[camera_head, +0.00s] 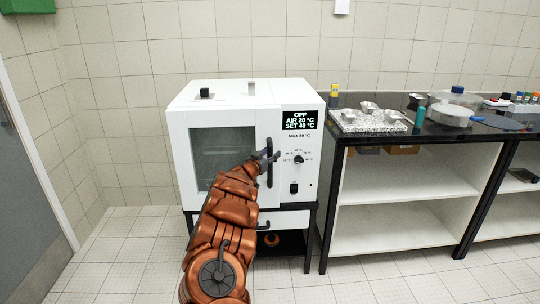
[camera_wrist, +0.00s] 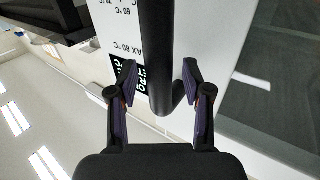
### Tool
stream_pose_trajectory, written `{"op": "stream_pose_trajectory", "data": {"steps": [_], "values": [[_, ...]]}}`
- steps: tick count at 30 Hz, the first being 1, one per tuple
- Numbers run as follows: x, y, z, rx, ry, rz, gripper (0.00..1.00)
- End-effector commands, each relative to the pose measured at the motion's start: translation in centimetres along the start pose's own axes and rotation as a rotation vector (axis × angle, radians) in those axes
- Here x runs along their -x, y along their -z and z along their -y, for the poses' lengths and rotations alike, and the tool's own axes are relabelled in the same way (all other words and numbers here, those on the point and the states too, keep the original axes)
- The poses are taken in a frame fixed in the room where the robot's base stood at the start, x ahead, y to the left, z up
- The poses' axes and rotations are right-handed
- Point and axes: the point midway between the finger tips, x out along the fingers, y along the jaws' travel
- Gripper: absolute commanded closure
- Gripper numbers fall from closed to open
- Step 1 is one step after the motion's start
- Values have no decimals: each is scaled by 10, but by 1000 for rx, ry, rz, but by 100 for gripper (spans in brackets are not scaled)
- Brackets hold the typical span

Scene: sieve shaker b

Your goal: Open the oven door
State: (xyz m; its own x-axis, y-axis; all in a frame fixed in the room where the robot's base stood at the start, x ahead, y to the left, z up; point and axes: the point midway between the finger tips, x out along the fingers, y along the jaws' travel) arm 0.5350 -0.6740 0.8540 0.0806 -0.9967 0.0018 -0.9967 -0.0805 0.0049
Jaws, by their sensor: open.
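The white oven (camera_head: 222,104) stands ahead of me on a black stand, its door shut. The door has a dark window (camera_head: 207,158) and a black vertical bar handle (camera_head: 269,163) on its right side. My gripper (camera_head: 267,156) is at the handle. In the wrist view, which appears upside down, my gripper (camera_wrist: 158,78) has its two fingers apart, with the black handle (camera_wrist: 158,50) between them. The right finger is closer to the handle than the left; I cannot tell whether it touches. The oven display (camera_head: 299,120) reads OFF, AIR 20 °C, SET 40 °C.
A black-topped bench (camera_head: 345,104) stands right of the oven, with a tray (camera_head: 352,124) of metal dishes, a green bottle (camera_head: 420,117) and a clear container (camera_head: 452,112). The tiled floor (camera_head: 118,240) left of the oven is free. A grey door (camera_head: 28,190) stands at far left.

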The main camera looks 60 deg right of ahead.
Motion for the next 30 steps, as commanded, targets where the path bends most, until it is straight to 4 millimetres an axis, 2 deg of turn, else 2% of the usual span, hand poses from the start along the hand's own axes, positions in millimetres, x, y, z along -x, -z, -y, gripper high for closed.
{"op": "stream_pose_trajectory", "data": {"steps": [9, 23, 30], "values": [[-1, 0, 0, -1, 1, 1, 50], [-1, 0, 0, -1, 1, 1, 98], [-1, 0, 0, -1, 1, 1, 100]]}}
